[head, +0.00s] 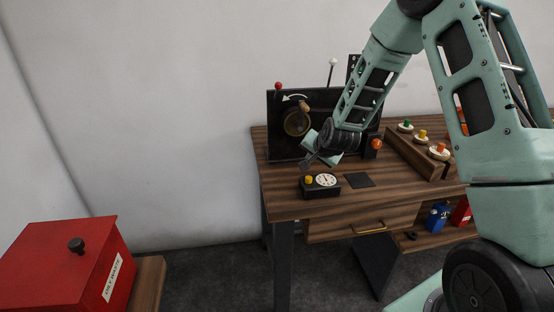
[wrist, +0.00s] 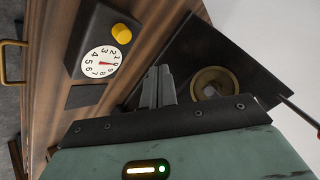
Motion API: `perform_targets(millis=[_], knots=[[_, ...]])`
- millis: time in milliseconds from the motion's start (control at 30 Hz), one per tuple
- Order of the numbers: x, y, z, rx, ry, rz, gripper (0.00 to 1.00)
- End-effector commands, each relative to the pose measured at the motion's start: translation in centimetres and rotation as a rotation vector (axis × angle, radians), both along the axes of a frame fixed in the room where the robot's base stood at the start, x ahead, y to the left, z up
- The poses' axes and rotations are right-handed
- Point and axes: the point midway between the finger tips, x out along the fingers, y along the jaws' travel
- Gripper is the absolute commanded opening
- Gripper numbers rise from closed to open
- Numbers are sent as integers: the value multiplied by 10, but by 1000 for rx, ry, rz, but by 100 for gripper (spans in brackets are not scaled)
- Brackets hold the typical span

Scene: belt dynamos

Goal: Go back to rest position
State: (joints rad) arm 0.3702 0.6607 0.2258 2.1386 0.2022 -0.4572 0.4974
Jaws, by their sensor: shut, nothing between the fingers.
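My gripper (head: 308,162) is shut and empty. It hangs above the desk, in front of the black panel (head: 277,124). In the wrist view, the fingers of my gripper (wrist: 157,72) lie close together, with nothing between them. The panel carries a round brass wheel with a wooden handle (head: 304,106) and a white curved arrow above it. The brass wheel (wrist: 214,84) also shows in the wrist view, to the right of the fingers. A black dial box (head: 321,186) with a white numbered face and a yellow knob sits on the desk below my gripper.
The wooden desk (head: 290,208) has a drawer with a brass handle (head: 369,228). A black square (head: 360,180) lies beside the dial box. A rack of coloured knobs (head: 413,155) stands at the right. A red lidded box (head: 62,262) stands front left. Blue (head: 437,217) and red containers sit below.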

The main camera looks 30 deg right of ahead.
Motion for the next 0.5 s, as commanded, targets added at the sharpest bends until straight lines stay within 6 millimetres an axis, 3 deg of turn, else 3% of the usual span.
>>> perform_targets(millis=[167,267,367,500], knots=[[0,2,1,-1,2,5,0],[-4,22,7,-4,21,57,0],[-16,68,20,-16,71,181,0],[-60,154,43,-60,183,447,0]])
